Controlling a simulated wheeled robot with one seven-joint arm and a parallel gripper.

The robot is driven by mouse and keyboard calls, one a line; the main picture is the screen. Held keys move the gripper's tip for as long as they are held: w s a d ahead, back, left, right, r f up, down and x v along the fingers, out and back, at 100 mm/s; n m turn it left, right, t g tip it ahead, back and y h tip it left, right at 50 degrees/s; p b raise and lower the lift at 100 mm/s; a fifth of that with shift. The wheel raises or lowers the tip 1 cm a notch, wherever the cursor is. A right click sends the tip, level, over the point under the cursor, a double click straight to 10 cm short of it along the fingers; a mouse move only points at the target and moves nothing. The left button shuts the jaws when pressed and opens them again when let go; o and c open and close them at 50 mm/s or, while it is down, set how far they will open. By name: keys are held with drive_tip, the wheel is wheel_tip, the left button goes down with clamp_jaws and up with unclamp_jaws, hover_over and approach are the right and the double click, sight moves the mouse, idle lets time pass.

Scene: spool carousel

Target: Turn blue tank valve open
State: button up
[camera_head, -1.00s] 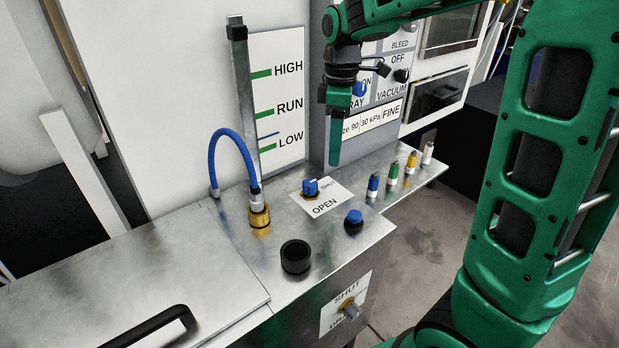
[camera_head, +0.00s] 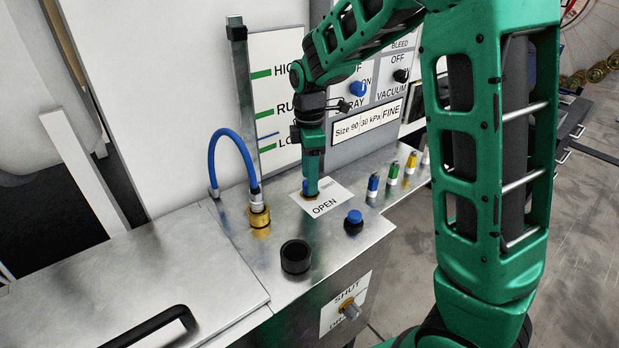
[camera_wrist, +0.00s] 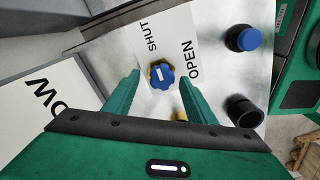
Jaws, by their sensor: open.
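The blue tank valve (camera_wrist: 161,75) is a small lobed knob with a white mark, on a brass base. It sits on a white label plate (camera_head: 328,197) reading SHUT and OPEN. In the wrist view the knob lies ahead of and between the two open fingers of my gripper (camera_wrist: 157,88), with gaps on both sides. The white mark points roughly toward SHUT. In the head view my gripper (camera_head: 310,192) points straight down over the valve and hides most of the knob. I cannot tell how much height is left between fingertips and knob.
A blue push button (camera_head: 353,217) and a black round socket (camera_head: 296,257) stand near the valve on the metal top. A brass fitting with a blue hose (camera_head: 230,134) is to the left. Several coloured plugs (camera_head: 392,172) stand to the right. An upright gauge board (camera_head: 277,90) stands behind.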

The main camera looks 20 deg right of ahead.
drive_tip(key=shift+f, duration=0.5)
drive_tip(key=c, duration=1)
drive_tip(key=shift+d+r+m, duration=0.1)
drive_tip(key=shift+d+m, duration=0.05)
drive_tip(key=shift+m, duration=0.15)
drive_tip(key=shift+c, duration=0.2)
drive_tip(key=m, duration=0.3)
drive_tip(key=shift+w+m, duration=0.15)
drive_tip(key=shift+m, duration=0.15)
drive_tip(key=m, duration=0.4)
drive_tip(key=shift+m, duration=0.3)
drive_tip(key=m, duration=0.4)
drive_tip(key=shift+m+t, duration=0.3)
drive_tip(key=shift+m, duration=2.2)
